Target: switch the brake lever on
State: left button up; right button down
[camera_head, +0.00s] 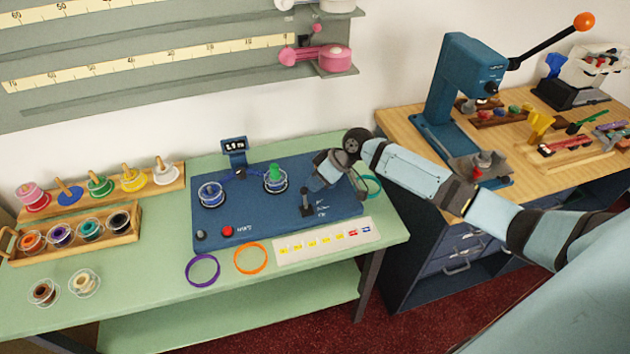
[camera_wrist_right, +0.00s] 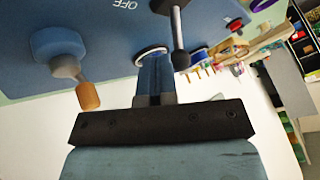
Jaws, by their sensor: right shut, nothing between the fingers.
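The brake lever (camera_head: 306,203), a dark stem on a black base, stands on the blue panel (camera_head: 265,222) in the head view, beside small white lettering. In the right wrist view the lever (camera_wrist_right: 178,28) shows a grey stem with a black knob, and the word OFF is printed near its base. My right gripper (camera_head: 312,186) is shut and empty, just behind the lever in the head view. In the wrist view its fingers (camera_wrist_right: 154,72) are beside the lever; contact cannot be told. My left gripper is not in view.
A blue fitting with a wooden handle (camera_wrist_right: 87,96) is near the fingers in the wrist view. A purple ring (camera_head: 202,284) and orange ring (camera_head: 266,270) lie in front.

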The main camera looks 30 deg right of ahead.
aim_at(305, 192)
jog(key=shift+s+a+r+n+t+p, duration=0.15)
jog(key=shift+s+n+t+p, duration=0.1)
jog(key=shift+s+t, duration=0.3)
jog(key=shift+s+a+r+n+t+p, duration=0.1)
jog(key=shift+s+n+t+p, duration=0.15)
jog(key=shift+s+t, duration=0.25)
jog(key=s+t, duration=0.1)
jog(key=s+n+t, duration=0.1)
jog(key=t, duration=0.1)
jog(key=shift+a+h, duration=0.25)
jog(key=shift+h, duration=0.15)
jog(key=shift+s+a+f+n+t, duration=0.1)
jog(key=shift+s+n+t, duration=0.3)
jog(key=shift+t, duration=0.05)
jog(key=shift+w+p, duration=0.1)
jog(key=shift+p, duration=0.25)
jog(key=shift+r+p, duration=0.7)
jog(key=shift+r, duration=0.15)
